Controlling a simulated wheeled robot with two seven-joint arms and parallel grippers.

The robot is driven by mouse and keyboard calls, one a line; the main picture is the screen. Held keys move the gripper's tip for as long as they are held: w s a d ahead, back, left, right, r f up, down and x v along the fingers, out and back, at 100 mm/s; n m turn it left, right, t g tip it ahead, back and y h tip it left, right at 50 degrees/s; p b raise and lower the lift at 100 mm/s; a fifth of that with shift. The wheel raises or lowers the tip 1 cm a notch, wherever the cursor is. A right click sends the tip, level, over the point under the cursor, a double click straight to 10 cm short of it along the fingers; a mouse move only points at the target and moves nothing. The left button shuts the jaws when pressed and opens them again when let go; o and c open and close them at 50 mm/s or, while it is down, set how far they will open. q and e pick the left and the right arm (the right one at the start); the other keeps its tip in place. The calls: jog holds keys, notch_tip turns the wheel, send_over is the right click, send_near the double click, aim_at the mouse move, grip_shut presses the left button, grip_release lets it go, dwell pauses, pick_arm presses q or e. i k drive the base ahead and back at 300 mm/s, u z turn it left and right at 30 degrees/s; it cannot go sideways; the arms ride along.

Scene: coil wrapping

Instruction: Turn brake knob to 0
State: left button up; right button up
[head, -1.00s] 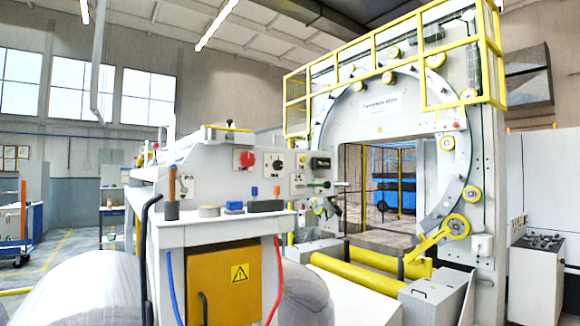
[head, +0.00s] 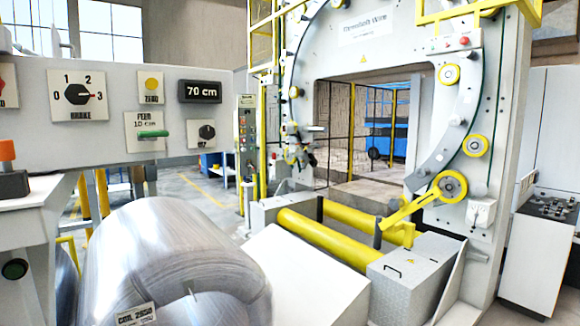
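The brake knob (head: 79,94) is a round black dial on a white plate marked BRAKE, on the grey control panel (head: 180,130) at the upper left of the head view. The plate carries the numbers 0 at left, 1 and 2 above, and 3 at right. Neither of my grippers shows in the head view, and nothing touches the knob.
Near the knob are a yellow ZERO button (head: 151,85), a 70 cm display (head: 200,91), a green FEED handle (head: 153,134) and another black knob (head: 206,131). A large metal coil (head: 175,250) lies below the panel. The ring machine (head: 462,110) stands at right.

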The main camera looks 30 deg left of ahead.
aim_at(77, 94)
jog(key=i, duration=2.95)
jog(key=u, duration=3.5)
